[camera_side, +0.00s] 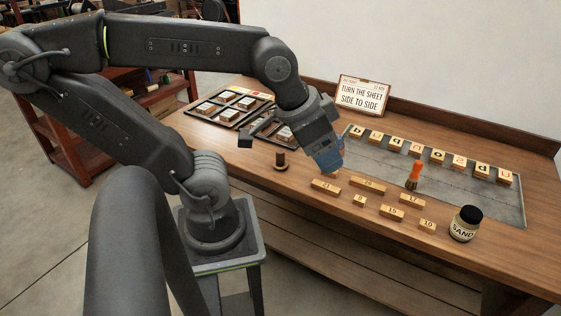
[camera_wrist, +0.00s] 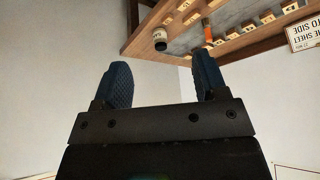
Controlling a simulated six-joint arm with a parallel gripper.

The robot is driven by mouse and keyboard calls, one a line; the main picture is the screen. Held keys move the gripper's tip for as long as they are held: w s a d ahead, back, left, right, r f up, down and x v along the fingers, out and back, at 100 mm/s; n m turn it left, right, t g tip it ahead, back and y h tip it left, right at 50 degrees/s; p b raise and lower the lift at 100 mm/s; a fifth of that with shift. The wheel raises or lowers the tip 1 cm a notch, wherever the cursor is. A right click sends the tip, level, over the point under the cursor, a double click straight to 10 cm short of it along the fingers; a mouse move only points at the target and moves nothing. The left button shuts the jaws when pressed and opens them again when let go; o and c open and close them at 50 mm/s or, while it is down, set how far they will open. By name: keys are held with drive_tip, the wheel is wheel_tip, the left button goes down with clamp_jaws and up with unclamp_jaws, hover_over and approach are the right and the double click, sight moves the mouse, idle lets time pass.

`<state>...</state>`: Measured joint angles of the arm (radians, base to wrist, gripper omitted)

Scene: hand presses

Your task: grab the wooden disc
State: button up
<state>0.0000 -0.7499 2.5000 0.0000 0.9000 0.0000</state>
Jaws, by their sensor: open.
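My gripper (camera_side: 328,160) hangs above the wooden bench, with its blue fingertips pointing down near the numbered blocks. In the wrist view its two blue fingers (camera_wrist: 163,82) stand wide apart with nothing between them. A small dark brown wooden piece with a round, disc-like base and an upright knob (camera_side: 281,160) stands on the bench left of my gripper, apart from it. It is the only round wooden thing I can make out, and I cannot tell if it is the disc. Part of a small light wooden piece (camera_side: 334,175) shows below the fingertips, mostly hidden.
Numbered wooden blocks (camera_side: 368,186) lie in front of a grey sheet (camera_side: 460,192) lined with letter tiles (camera_side: 437,156). An orange-handled brush (camera_side: 413,177) and a sand jar (camera_side: 466,223) stand to the right. Dark trays (camera_side: 228,121) lie left. A sign (camera_side: 362,95) stands behind.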

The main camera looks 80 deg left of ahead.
drive_tip(key=shift+c, duration=0.3)
drive_tip(key=m+g+y, duration=0.4)
drive_tip(key=m+g, duration=0.2)
drive_tip(key=m, duration=1.1)
approach(281, 151)
drive_tip(key=x, duration=0.7)
drive_tip(key=shift+s+f, duration=0.15)
drive_tip(key=shift+s, duration=0.25)
drive_tip(key=shift+y, duration=0.3)
drive_tip(key=shift+w+x, duration=0.15)
drive_tip(key=shift+x, duration=1.2)
drive_tip(key=shift+w+x, duration=0.2)
drive_tip(key=shift+x, duration=1.15)
